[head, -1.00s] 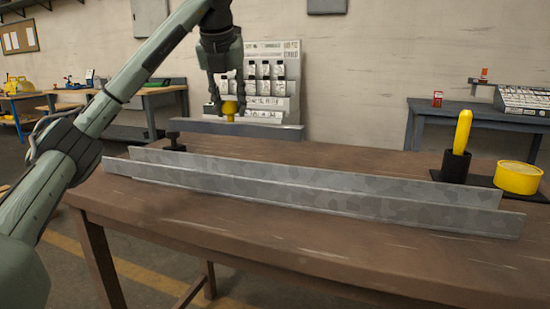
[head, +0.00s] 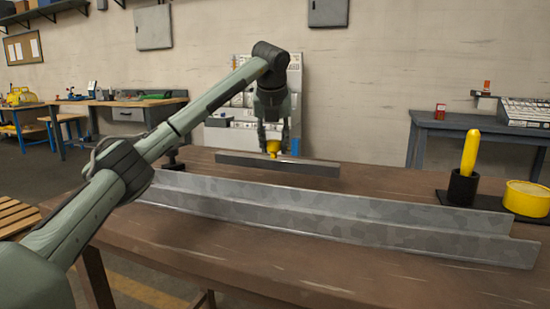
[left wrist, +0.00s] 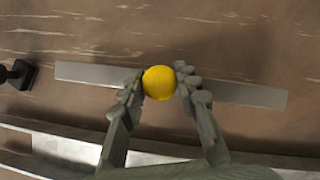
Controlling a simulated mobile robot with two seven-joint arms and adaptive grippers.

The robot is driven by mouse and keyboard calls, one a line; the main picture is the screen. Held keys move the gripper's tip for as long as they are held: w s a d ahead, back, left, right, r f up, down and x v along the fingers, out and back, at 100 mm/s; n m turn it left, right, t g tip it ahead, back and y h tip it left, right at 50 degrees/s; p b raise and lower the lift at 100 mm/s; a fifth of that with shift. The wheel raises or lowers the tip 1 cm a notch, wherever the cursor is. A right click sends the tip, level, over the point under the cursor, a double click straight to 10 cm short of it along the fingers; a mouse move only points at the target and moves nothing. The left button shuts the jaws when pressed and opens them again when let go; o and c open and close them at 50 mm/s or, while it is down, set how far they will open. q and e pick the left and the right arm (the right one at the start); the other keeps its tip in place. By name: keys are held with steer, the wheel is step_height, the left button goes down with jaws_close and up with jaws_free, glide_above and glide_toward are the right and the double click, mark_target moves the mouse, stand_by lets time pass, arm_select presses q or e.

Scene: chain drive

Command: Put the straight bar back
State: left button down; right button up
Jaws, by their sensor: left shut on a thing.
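The straight bar (head: 300,168) is a long, flat grey strip with a yellow knob (head: 273,147) on top. My left gripper (head: 272,143) points down and is shut on the yellow knob. In the left wrist view the knob (left wrist: 159,83) sits between the two fingers, and the bar (left wrist: 85,73) runs out to both sides beneath them. The bar is at or just above the far part of the brown table (head: 200,250); I cannot tell whether it touches. My right gripper is not in view.
On the right are a black holder (head: 462,187) with a yellow handle (head: 469,152) and a yellow round tub (head: 527,198).

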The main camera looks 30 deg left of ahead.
mark_target(275, 158)
arm_select(q)
steer(key=shift+w, duration=0.2)
steer(key=shift+f, duration=1.95)
steer(key=c, duration=1.1)
jaws_free()
steer(key=shift+f, duration=0.15)
steer(key=shift+d, duration=0.1)
steer(key=v, duration=1.2)
